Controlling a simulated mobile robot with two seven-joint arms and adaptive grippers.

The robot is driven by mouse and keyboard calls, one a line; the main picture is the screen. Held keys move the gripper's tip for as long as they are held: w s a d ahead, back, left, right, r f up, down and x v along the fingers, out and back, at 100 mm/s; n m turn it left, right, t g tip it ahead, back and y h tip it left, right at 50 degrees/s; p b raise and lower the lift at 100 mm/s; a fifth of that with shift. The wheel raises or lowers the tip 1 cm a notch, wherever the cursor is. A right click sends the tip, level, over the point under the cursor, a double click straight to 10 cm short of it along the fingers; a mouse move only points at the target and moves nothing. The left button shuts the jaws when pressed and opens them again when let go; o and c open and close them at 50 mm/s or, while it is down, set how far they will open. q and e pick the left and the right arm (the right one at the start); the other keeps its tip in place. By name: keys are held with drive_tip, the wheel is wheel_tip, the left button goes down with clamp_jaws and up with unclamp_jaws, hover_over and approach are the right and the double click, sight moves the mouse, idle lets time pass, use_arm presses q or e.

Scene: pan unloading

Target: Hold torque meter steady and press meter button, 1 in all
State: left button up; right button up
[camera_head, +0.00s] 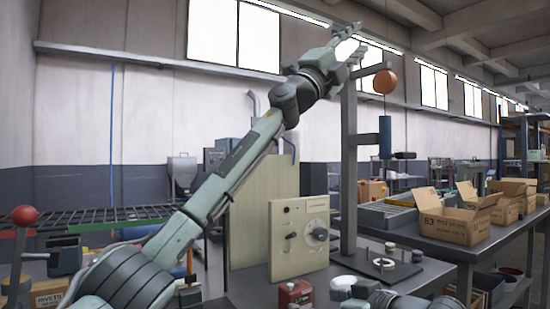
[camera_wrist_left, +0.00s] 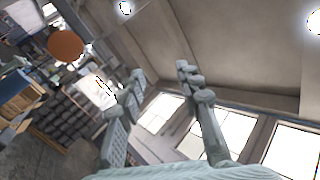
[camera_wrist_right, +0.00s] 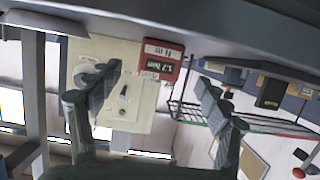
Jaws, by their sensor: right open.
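The red torque meter (camera_head: 294,293) stands low on the bench in front of a cream panel (camera_head: 299,237) with dials. In the head view the right gripper (camera_head: 352,286) is partly cut off at the bottom edge, right of the meter. My left gripper (camera_head: 351,46) is raised high near the stand's top, well away from the meter. Its fingers are apart and empty in the left wrist view (camera_wrist_left: 160,78).
Cardboard boxes (camera_head: 455,220) stand on the right bench. A green-edged rack (camera_head: 100,218) is at left.

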sight(302, 300)
use_arm(q)
drive_tip(key=s+d+f+m+g+y, duration=0.15)
drive_tip(key=f+m+g+y, duration=0.35)
drive_tip(key=f, duration=0.5)
drive_tip(key=d+f+m+g+y, duration=0.2)
drive_tip(key=f+m+g+y, duration=0.15)
drive_tip(key=f+m, duration=0.55)
use_arm(e)
drive_tip(key=shift+w+a+f, duration=0.1)
drive_tip(key=shift+w+a, duration=0.1)
drive_tip(key=shift+w, duration=0.1)
use_arm(q)
drive_tip(key=s+a+f+n+g+y, duration=0.1)
drive_tip(key=s+a+f+g+y, duration=0.2)
drive_tip(key=a+f+y, duration=0.7)
drive_tip(key=shift+a+f+n+g, duration=0.4)
drive_tip(key=shift+a+f+g, duration=0.15)
drive_tip(key=shift+a+f, duration=4.25)
use_arm(e)
drive_tip(key=shift+x, duration=3.55)
use_arm(q)
drive_tip(key=shift+a+r, duration=0.15)
